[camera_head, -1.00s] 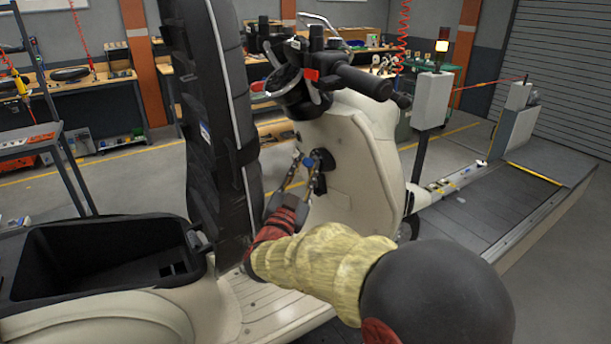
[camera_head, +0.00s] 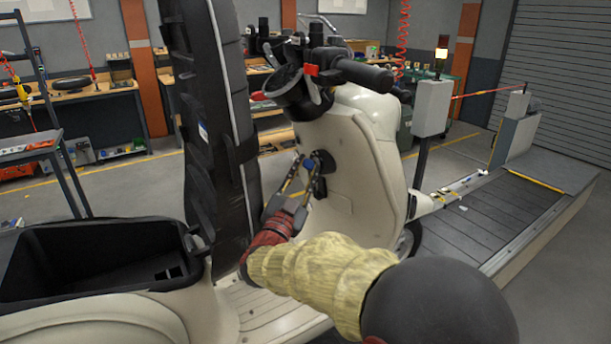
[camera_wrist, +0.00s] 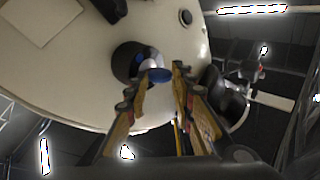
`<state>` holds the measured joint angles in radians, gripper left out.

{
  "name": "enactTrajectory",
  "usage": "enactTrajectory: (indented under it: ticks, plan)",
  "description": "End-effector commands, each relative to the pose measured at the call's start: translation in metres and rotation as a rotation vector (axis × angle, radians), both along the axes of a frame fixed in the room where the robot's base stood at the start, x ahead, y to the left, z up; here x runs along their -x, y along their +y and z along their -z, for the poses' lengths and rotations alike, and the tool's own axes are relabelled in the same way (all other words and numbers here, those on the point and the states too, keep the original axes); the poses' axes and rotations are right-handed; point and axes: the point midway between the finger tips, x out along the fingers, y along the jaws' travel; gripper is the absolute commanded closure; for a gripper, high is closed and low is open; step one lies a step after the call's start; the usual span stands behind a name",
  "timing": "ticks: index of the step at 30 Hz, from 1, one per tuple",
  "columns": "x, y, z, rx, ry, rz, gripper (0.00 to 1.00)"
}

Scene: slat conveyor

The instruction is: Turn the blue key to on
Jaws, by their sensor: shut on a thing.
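The blue key (camera_head: 308,163) sits in a dark round lock on the inner face of the cream scooter's front shield (camera_head: 345,185). The key's shaft and any on mark are hidden or too small to read.
The handlebar (camera_head: 350,72) is above the lock. The slat conveyor (camera_head: 490,215) runs off to the right.

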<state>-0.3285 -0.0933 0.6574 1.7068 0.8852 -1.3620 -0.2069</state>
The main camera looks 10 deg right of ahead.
Motion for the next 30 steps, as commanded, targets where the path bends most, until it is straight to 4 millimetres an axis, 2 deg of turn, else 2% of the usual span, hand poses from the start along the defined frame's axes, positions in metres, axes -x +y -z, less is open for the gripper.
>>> enactTrajectory:
  ticks: [9, 10, 21, 30]
  plan:
    - [-0.0021, 0.0010, 0.0052, -0.027, -0.089, 0.013, 0.92]
    - [-0.0016, 0.0006, 0.0027, -0.029, -0.092, 0.013, 0.73]
    - [-0.0027, 0.0024, 0.0029, -0.027, -0.084, 0.009, 0.53]
    - [-0.0026, 0.0040, 0.0041, -0.026, -0.082, 0.006, 0.53]
